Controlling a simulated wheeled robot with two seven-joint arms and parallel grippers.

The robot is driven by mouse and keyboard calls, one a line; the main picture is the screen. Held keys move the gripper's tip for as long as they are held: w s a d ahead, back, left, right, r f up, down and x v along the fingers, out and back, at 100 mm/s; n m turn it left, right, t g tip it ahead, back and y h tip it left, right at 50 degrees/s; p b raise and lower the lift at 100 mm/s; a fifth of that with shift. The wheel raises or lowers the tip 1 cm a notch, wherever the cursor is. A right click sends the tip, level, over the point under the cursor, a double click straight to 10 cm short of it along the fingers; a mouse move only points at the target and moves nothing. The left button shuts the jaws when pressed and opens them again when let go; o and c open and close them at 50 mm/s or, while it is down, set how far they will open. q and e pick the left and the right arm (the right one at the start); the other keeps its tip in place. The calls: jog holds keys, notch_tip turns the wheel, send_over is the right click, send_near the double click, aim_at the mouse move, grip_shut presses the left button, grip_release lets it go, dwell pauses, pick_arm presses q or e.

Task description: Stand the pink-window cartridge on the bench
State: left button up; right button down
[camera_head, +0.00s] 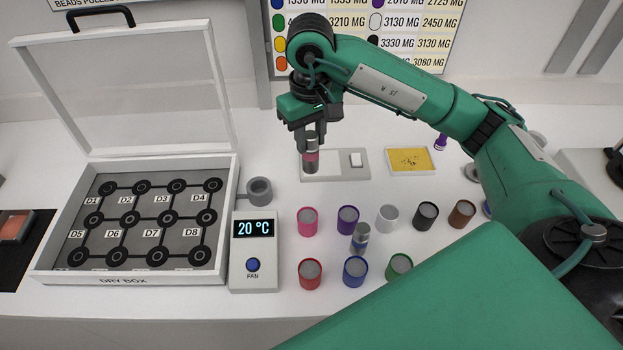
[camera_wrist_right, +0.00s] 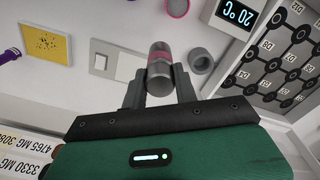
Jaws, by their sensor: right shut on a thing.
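The pink-window cartridge (camera_head: 311,157) is a grey cylinder with a pink band around its middle. My right gripper (camera_head: 310,130) is shut on its upper part and holds it upright over the left end of a pale grey plate. In the right wrist view the cartridge (camera_wrist_right: 159,66) sits between the two fingers of the right gripper (camera_wrist_right: 160,88). I cannot tell whether its lower end touches the plate. The bench (camera_head: 190,305) is white. My left gripper is not in view.
The pale plate (camera_head: 335,176) carries a white square. A yellow tray (camera_head: 428,158) lies right of it. A grey cup (camera_head: 259,191), the fan box (camera_head: 254,277) and the open dry box (camera_head: 130,281) are left.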

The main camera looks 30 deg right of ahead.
aim_at(310, 170)
notch_tip(310, 170, down, 10)
jog(key=shift+r+p, duration=0.15)
jog(key=shift+p, duration=0.95)
notch_tip(310, 170, down, 4)
jog(key=shift+r+p, duration=0.2)
jog(key=shift+p, duration=0.35)
jog(key=shift+f, duration=0.1)
jog(key=shift+f+b, duration=0.2)
jog(key=shift+b, duration=0.2)
jog(key=c, duration=1.1)
grip_release()
jog(key=shift+r, duration=0.1)
